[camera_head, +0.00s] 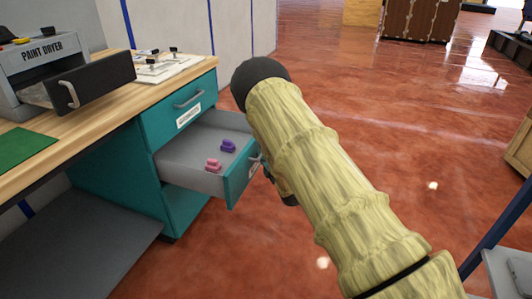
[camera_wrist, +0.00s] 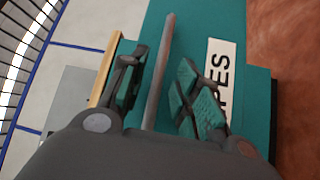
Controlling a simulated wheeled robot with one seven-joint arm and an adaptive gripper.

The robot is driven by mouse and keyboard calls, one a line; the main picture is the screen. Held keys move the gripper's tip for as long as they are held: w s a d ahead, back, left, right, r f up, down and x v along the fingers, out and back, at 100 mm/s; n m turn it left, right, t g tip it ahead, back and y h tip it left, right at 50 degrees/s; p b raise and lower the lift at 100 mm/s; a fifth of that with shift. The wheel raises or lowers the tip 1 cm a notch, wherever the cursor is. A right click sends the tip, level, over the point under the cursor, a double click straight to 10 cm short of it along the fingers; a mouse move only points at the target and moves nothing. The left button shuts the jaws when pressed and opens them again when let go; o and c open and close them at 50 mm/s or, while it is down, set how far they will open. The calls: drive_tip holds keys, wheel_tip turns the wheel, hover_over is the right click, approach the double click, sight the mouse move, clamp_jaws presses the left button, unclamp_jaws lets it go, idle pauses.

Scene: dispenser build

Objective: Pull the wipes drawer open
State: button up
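The teal lower drawer (camera_head: 241,175) stands pulled out of the cabinet, with a grey inside. Purple (camera_head: 228,146) and pink (camera_head: 213,165) pieces lie in it. In the wrist view a drawer front (camera_wrist: 205,25) carries a white label (camera_wrist: 219,80) ending in "PES" and a grey bar handle (camera_wrist: 159,75). My gripper (camera_wrist: 158,88) has one finger on each side of this handle, with gaps showing, so it looks open around it. In the head view my arm hides most of the gripper, beside the lower drawer's handle (camera_head: 255,166).
The upper drawer (camera_head: 178,108) is shut and has its own handle and label, too small to read. A paint dryer (camera_head: 45,65) with an open tray and a green mat (camera_head: 20,146) are on the wooden worktop (camera_head: 95,122). Red floor (camera_head: 220,250) is clear in front.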

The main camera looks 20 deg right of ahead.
drive_tip(key=s+f, duration=0.1)
drive_tip(key=s, duration=1.1)
drive_tip(key=shift+d+f, duration=0.25)
drive_tip(key=shift+f, duration=0.05)
